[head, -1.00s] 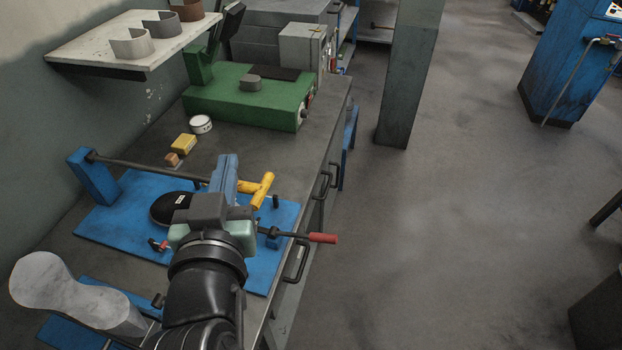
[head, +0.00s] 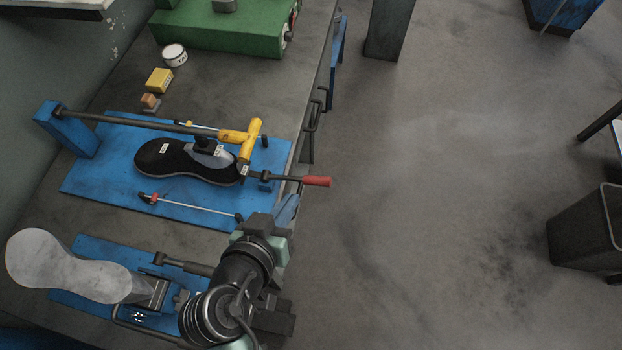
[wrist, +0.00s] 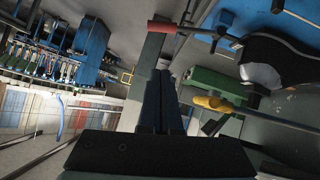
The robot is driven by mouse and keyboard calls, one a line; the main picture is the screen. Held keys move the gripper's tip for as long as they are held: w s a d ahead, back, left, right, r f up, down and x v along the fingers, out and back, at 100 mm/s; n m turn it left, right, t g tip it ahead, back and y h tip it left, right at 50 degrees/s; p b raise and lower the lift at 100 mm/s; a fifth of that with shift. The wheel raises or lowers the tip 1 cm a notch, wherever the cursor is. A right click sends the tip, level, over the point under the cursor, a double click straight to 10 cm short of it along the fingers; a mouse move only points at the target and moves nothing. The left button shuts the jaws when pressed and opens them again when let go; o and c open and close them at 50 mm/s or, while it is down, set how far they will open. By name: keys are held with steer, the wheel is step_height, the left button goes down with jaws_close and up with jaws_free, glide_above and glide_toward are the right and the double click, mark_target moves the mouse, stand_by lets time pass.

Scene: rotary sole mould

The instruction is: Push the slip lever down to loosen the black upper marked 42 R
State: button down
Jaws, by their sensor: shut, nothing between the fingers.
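The black upper (head: 180,160) with a grey patch and small white labels lies on a blue base plate (head: 105,178). I cannot read the labels. A lever with a red grip (head: 317,181) sticks out to the right past the bench edge; its red grip also shows in the wrist view (wrist: 162,27). My gripper (head: 288,208) is below and left of the red grip in the head view, apart from it. Its blue fingers (wrist: 160,75) are together and empty. A yellow T-handle (head: 250,141) on a long bar stands over the upper's right end.
A grey last (head: 60,270) sits on a second blue fixture at lower left. A green machine (head: 225,28), white tin (head: 174,54) and yellow block (head: 159,80) are at the back. The floor right of the bench is clear up to a dark bin (head: 585,230).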

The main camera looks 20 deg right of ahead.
steer(key=p, duration=0.2)
glide_above(311, 184)
steer(key=s+a, duration=0.2)
step_height(311, 184, down, 5)
steer(key=f, duration=0.2)
steer(key=d+f, duration=0.1)
steer(key=shift+w, duration=0.25)
steer(key=shift+d+f, duration=0.2)
steer(key=shift+f, duration=0.3)
step_height(311, 184, down, 6)
steer(key=s+d+m+t+y+b, duration=0.1)
steer(key=m+y+b, duration=0.1)
steer(key=b, duration=0.3)
steer(key=shift+d+t, duration=0.15)
steer(key=shift+t, duration=0.15)
steer(key=shift+s+r, duration=0.1)
steer(key=shift+r, duration=0.1)
